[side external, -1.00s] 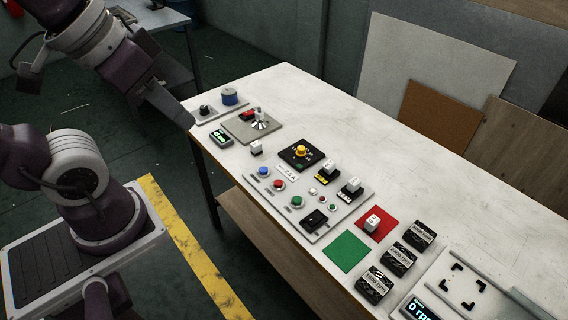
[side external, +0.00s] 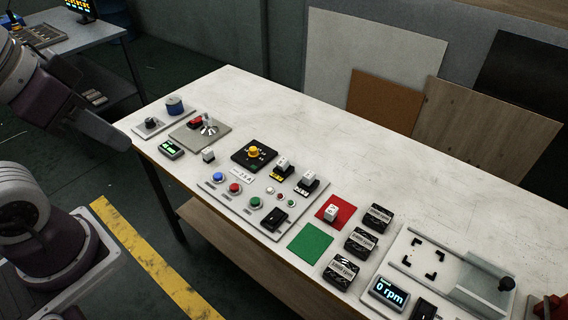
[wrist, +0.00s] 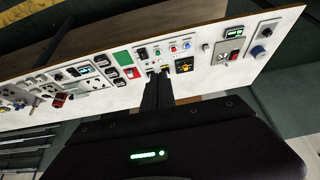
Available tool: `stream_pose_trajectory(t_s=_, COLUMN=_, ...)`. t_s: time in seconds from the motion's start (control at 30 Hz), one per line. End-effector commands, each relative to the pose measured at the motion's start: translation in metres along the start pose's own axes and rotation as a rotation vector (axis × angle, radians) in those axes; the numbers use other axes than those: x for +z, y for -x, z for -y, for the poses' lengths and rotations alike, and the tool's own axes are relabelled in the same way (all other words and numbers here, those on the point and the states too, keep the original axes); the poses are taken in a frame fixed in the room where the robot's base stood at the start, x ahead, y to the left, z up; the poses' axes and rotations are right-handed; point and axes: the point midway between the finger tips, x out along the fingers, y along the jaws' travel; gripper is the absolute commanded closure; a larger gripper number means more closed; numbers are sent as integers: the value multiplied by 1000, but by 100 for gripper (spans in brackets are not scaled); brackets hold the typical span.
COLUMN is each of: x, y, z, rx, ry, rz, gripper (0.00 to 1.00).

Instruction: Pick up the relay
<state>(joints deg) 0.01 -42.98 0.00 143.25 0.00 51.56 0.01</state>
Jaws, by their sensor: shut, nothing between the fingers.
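Several small white block-shaped parts look like relays. One white block (side external: 208,156) stands loose on the table left of the grey control panel. Another white block (side external: 331,212) sits on the red square (side external: 346,208). Two more, a first plugged block (side external: 283,163) and a second plugged block (side external: 309,179), sit in dark bases on the panel. I cannot tell which is the relay meant. My gripper (side external: 122,141) is at the upper left in the side view, apart from all blocks. In the wrist view my gripper (wrist: 158,76) has its dark fingers together, with nothing between them.
A green square (side external: 311,243), several black labelled boxes (side external: 361,242) and an rpm display (side external: 389,292) stand to the right. The table's far side (side external: 330,140) is clear.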

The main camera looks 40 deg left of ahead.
Motion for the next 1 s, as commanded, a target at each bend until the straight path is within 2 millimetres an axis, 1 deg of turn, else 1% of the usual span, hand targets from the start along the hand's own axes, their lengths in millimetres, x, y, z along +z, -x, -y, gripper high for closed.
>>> stream_pose_trajectory(t_s=0.03, x=0, y=0, z=0, rx=0, ry=0, rz=0, gripper=94)
stream_pose_trajectory(t_s=0.23, x=0, y=0, z=0, rx=0, ry=0, rz=0, gripper=55)
stream_pose_trajectory(t_s=0.27, x=0, y=0, z=0, rx=0, ry=0, rz=0, gripper=53)
stream_pose_trajectory(t_s=0.5, x=0, y=0, z=0, rx=0, ry=0, rz=0, gripper=53)
stream_pose_trajectory(t_s=0.57, x=-3, y=0, z=0, rx=2, ry=1, rz=4, gripper=53)
stream_pose_trajectory(t_s=0.63, x=-19, y=-1, z=-1, rx=10, ry=3, rz=26, gripper=53)
stream_pose_trajectory(t_s=0.67, x=-30, y=-3, z=-1, rx=15, ry=5, rz=42, gripper=53)
stream_pose_trajectory(t_s=0.77, x=-84, y=-20, z=-3, rx=37, ry=17, rz=111, gripper=53)
stream_pose_trajectory(t_s=0.8, x=-107, y=-33, z=-3, rx=43, ry=20, rz=141, gripper=53)
stream_pose_trajectory(t_s=0.87, x=-140, y=-60, z=-2, rx=50, ry=28, rz=187, gripper=53)
stream_pose_trajectory(t_s=0.9, x=-160, y=-82, z=-2, rx=51, ry=30, rz=217, gripper=53)
stream_pose_trajectory(t_s=0.97, x=-186, y=-121, z=-1, rx=50, ry=34, rz=265, gripper=53)
stream_pose_trajectory(t_s=1.0, x=-200, y=-151, z=-1, rx=47, ry=33, rz=295, gripper=53)
